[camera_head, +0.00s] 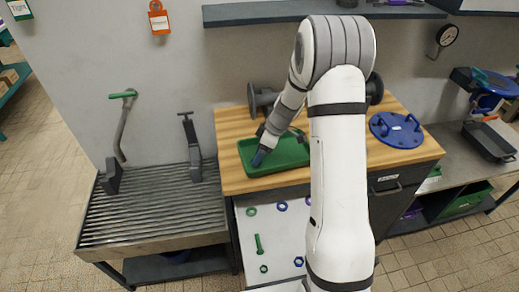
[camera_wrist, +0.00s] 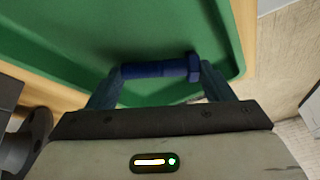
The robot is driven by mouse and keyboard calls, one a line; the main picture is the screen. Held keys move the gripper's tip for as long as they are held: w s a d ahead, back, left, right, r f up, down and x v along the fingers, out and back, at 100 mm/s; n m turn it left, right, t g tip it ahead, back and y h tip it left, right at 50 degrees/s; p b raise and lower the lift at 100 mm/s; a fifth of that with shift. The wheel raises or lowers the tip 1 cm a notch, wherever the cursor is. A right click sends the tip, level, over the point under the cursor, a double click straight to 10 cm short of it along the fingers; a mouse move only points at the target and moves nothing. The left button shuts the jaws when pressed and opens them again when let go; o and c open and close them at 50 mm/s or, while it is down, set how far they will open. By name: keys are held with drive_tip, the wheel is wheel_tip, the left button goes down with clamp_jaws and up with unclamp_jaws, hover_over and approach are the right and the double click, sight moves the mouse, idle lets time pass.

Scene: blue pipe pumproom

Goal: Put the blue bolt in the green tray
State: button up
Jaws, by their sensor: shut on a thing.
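The blue bolt (camera_wrist: 158,69) lies crosswise between my gripper's fingertips in the wrist view, with its hex head at the right. My gripper (camera_wrist: 160,75) is shut on it. The green tray (camera_wrist: 60,30) fills the background behind the bolt, and the bolt is over its inside. Whether the bolt touches the tray floor I cannot tell. In the head view the green tray (camera_head: 290,152) sits on the wooden bench top, and my gripper (camera_head: 260,158) points down at its left part. The bolt cannot be made out clearly there.
A blue round flange (camera_head: 396,130) lies on the wooden bench (camera_head: 232,183) right of the tray. A dark pipe piece (camera_head: 262,98) stands behind the tray. A slatted grey table (camera_head: 150,220) is at the left. A white panel (camera_head: 280,240) with green and blue parts is below the bench.

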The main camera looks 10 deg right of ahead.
drive_tip(key=shift+f+b, duration=0.15)
drive_tip(key=shift+b, duration=0.2)
drive_tip(key=o, duration=1.1)
drive_tip(key=shift+r, duration=0.2)
drive_tip(key=b+v, duration=0.1)
drive_tip(key=v, duration=1.1)
drive_tip(key=s+a+r+m+h, duration=0.1)
drive_tip(key=s+m, duration=0.3)
drive_tip(key=s, duration=0.5)
drive_tip(key=s+a+r+m+t+h, duration=0.1)
drive_tip(key=s+r+m, duration=0.3)
drive_tip(key=s, duration=0.5)
drive_tip(key=s+a+r+m+h, duration=0.1)
drive_tip(key=s+r+m+h, duration=0.1)
drive_tip(key=s, duration=0.7)
drive_tip(key=shift+s+r+m+t, duration=0.1)
drive_tip(key=shift+r+m+t, duration=0.15)
drive_tip(key=shift+m, duration=0.45)
drive_tip(key=shift+s+r+m+t, duration=0.15)
drive_tip(key=shift+r+m, duration=0.1)
drive_tip(key=shift+m, duration=0.45)
